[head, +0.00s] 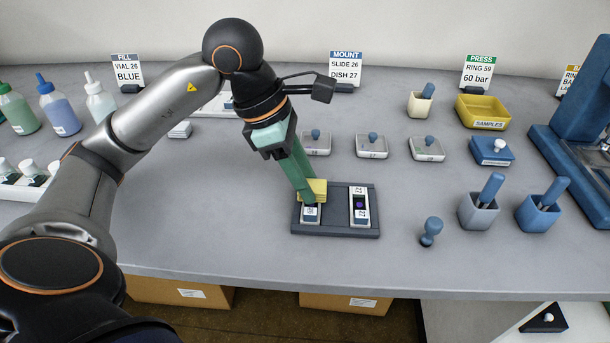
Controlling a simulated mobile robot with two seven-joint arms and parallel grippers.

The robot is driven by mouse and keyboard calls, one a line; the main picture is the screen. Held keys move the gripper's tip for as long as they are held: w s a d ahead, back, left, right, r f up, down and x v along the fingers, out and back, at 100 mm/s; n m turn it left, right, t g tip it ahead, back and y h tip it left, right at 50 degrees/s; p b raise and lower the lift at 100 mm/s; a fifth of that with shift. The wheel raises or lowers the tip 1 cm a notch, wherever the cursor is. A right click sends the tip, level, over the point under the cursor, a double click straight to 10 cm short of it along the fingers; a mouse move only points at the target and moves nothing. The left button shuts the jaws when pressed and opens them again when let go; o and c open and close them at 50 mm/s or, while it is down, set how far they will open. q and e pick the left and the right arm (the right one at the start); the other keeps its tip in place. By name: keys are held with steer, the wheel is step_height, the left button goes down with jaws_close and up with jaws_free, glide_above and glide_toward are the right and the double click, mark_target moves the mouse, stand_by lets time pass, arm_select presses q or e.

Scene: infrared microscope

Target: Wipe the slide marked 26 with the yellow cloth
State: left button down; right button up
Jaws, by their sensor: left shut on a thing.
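My left gripper (307,199) comes down from above with its green fingers shut on the yellow cloth (318,186). The cloth is over the upper part of the left slide (311,213) on a dark slide tray (337,232). I cannot tell whether the cloth touches the slide. The left slide's label shows at its near end but is too small to read surely. A second slide (359,206) with a dark purple spot lies on the right of the tray. My right gripper is not in view.
Several small lidded dishes (372,146) stand behind the tray. A blue stamp-like tool (431,232) and two cups (480,210) with blue handles stand to the right. A yellow samples tray (483,111) is at the back right. The bench front is clear.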

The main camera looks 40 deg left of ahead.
arm_select(q)
steer(key=shift+f, duration=0.25)
steer(key=shift+w, duration=0.1)
steer(key=shift+w+a, duration=0.3)
steer(key=shift+w, duration=0.1)
steer(key=shift+s+d+b, duration=0.3)
steer(key=shift+s+d, duration=0.3)
steer(key=shift+s, duration=0.35)
steer(key=shift+w+a, duration=0.1)
steer(key=shift+w+a, duration=0.5)
steer(key=shift+w, duration=0.3)
